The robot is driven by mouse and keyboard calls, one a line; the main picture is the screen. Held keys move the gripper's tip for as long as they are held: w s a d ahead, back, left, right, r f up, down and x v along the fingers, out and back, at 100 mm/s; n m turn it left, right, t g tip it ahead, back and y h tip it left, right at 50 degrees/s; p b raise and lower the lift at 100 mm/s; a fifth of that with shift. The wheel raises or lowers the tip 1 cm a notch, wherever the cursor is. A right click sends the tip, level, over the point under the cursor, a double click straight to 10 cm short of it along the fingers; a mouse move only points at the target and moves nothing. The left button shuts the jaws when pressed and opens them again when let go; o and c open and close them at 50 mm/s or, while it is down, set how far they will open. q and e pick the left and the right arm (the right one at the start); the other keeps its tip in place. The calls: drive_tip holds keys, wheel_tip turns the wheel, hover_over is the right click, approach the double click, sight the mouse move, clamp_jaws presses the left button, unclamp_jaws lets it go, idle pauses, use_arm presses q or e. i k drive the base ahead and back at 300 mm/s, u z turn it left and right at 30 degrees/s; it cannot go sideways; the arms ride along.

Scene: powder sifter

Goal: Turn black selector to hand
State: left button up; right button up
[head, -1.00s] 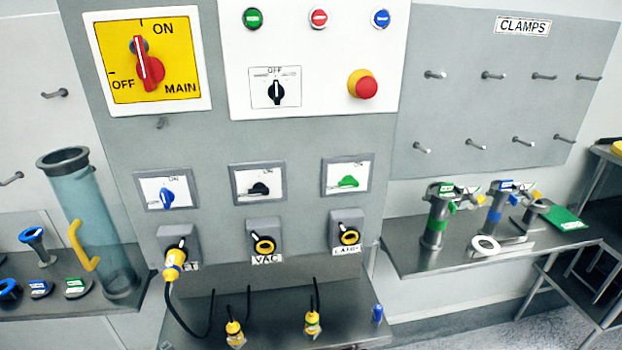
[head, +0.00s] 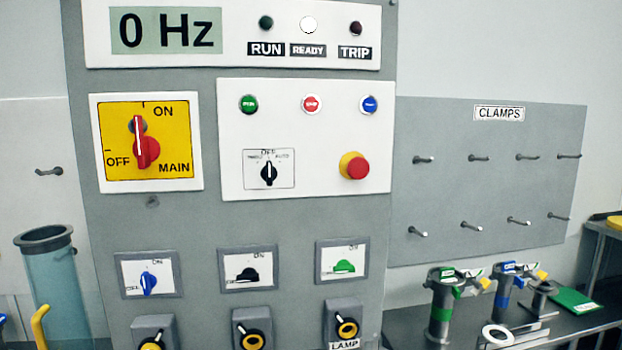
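The black selector (head: 268,174) is a small knob on a white plate in the upper control panel. It points straight up, at the OFF mark. Small lettering stands to the left and right of OFF; the right one looks like AUTO and the left one is too small to read surely. Neither of my grippers is in the head view, and nothing touches the selector.
A red stop button (head: 355,167) sits right of the selector, with green, red and blue buttons above. The red main switch (head: 143,145) is at left, upright towards ON. The display (head: 166,31) reads 0 Hz, and the READY lamp (head: 308,25) is white. A black-handled switch (head: 247,274) is below.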

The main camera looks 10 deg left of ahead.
sight(270, 173)
drive_tip(key=z, duration=2.35)
drive_tip(key=k, duration=0.55)
drive_tip(key=u, duration=1.15)
